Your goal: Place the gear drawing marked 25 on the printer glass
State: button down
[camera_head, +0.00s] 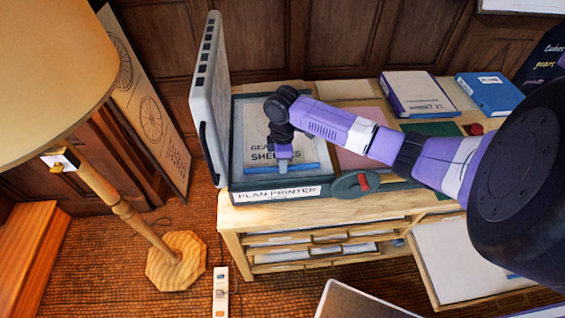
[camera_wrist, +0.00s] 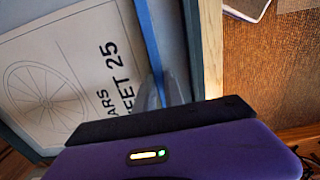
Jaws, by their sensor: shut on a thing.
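The gear drawing marked 25 (camera_wrist: 75,65) is a pale sheet with a spoked wheel and the text "25" in the wrist view. In the head view the sheet (camera_head: 262,118) lies flat over the plan printer's bed, inside its dark frame (camera_head: 235,181). A blue strip (camera_head: 306,167) runs along the sheet's near edge; it also shows in the wrist view (camera_wrist: 151,40). My gripper (camera_head: 282,165) points down and is shut on this strip. I cannot tell whether the sheet touches the glass, which it mostly covers. The printer lid (camera_head: 209,105) stands open on the left.
A lamp (camera_head: 128,212) stands left of the cabinet (camera_head: 232,220). A green handle with a red knob (camera_head: 362,182) sits right of the printer's label. Binders (camera_head: 418,92) and a blue book (camera_head: 490,92) lie at the back right. An open drawer (camera_head: 460,262) juts out below.

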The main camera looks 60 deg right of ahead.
jog(key=c, duration=1.4)
grip_release()
jog(key=shift+c, duration=0.2)
